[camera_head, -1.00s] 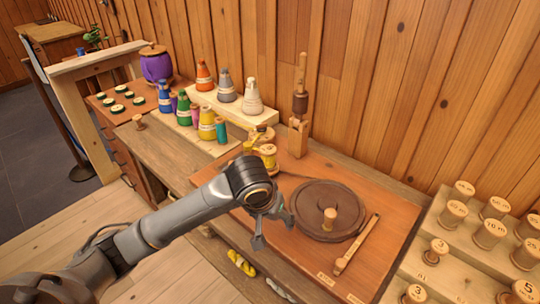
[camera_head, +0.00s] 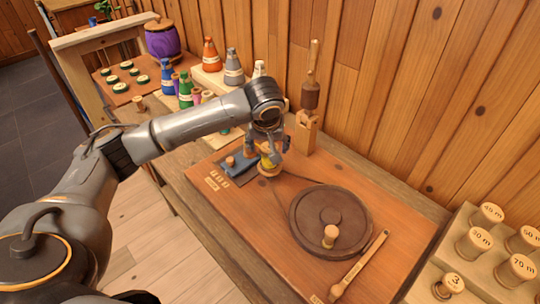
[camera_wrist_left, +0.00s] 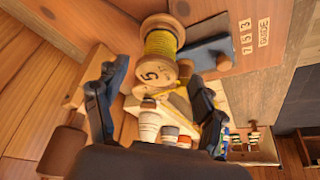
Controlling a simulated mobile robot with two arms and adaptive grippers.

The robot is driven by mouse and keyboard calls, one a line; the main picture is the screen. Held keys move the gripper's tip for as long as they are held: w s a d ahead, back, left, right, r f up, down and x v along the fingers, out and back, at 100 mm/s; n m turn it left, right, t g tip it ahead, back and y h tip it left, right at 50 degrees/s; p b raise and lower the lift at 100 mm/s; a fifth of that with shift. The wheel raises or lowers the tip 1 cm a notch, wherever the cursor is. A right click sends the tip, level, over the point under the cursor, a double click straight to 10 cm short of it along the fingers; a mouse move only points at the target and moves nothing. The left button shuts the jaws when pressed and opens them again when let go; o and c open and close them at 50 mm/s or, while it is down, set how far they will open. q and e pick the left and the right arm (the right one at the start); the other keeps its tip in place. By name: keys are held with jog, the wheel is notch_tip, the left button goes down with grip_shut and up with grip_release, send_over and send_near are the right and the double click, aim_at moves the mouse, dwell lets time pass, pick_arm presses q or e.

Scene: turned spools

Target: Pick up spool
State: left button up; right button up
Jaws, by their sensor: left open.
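The spool (camera_head: 269,167) is wound with yellow thread and stands on the workbench board, partly hidden by my left gripper in the head view. In the left wrist view the spool (camera_wrist_left: 161,44) has wooden ends, and its near end is marked 5. My left gripper (camera_head: 266,152) is open, with its fingers down close to the spool. In the left wrist view the spool lies ahead of the gap between the open fingers (camera_wrist_left: 152,78); I cannot tell whether they touch it. My right gripper is in neither view.
A blue-grey block with a wooden knob (camera_head: 238,163) stands just left of the spool. An upright wooden post tool (camera_head: 307,125) is close behind it. A dark round wheel (camera_head: 329,220) and a wooden bar (camera_head: 359,266) lie to the right. Coloured thread cones (camera_head: 211,56) stand behind my arm.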

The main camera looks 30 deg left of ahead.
aim_at(269, 149)
pick_arm(q)
jog(key=shift+x, duration=1.15)
jog(key=shift+w+f, duration=0.3)
jog(key=x, duration=0.3)
jog(key=shift+w+a+f+p, duration=0.2)
jog(key=shift+w+p, duration=0.2)
jog(key=shift+f, duration=0.25)
jog(key=c, duration=1.1)
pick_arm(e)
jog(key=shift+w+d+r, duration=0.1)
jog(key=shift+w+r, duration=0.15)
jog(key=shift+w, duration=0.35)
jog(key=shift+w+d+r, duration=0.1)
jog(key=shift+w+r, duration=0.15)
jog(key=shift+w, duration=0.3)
